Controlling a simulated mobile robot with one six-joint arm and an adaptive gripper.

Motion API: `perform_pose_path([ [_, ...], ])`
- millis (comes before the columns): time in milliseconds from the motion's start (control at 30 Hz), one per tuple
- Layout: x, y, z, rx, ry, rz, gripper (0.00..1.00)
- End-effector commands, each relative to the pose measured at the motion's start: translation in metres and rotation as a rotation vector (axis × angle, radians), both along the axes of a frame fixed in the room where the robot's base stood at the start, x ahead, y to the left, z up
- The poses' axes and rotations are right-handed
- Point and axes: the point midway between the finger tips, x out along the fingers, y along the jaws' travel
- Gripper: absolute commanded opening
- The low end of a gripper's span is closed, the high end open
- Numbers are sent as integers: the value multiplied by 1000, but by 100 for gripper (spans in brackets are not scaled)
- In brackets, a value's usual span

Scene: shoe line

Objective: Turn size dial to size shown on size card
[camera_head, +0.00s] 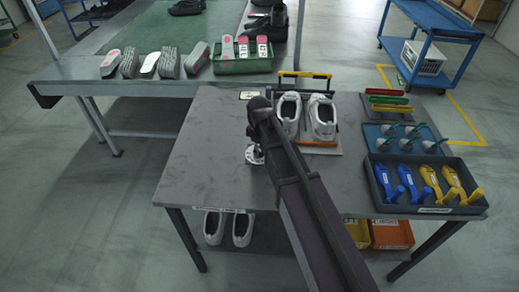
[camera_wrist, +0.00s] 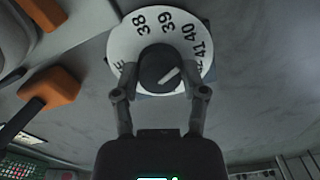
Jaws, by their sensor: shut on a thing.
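The size dial (camera_wrist: 124,47) has a white round face with 38, 39, 40 and 41 legible and more print at its lower edges. Its dark knob (camera_wrist: 155,65) carries a pale pointer mark aimed up and right, roughly toward 41. My gripper (camera_wrist: 161,91) is shut on the knob, one finger on each side. In the head view the dial (camera_head: 254,156) lies on the grey table, partly hidden by my arm. A small white card (camera_head: 248,95), possibly the size card, is at the table's back edge; its print is too small to read.
White shoes (camera_head: 321,117) stand on a board right of my arm, with an orange bar in front. A dark tray (camera_head: 430,209) of blue and yellow tools is at the right. The table's left part (camera_head: 205,160) is clear. A conveyor bench (camera_head: 190,85) stands behind.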

Motion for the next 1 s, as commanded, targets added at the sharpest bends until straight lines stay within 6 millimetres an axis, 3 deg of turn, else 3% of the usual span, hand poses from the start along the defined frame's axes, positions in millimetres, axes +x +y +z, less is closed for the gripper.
perform_pose_path([
  [600, -3, -1, -1, -2, 7, 62, 8],
  [633, -3, -1, -1, -2, 7, 62, 62],
  [733, -3, -1, -1, -2, 6, 61, 91],
  [1000, -1, 0, 0, -1, 3, 61, 92],
])
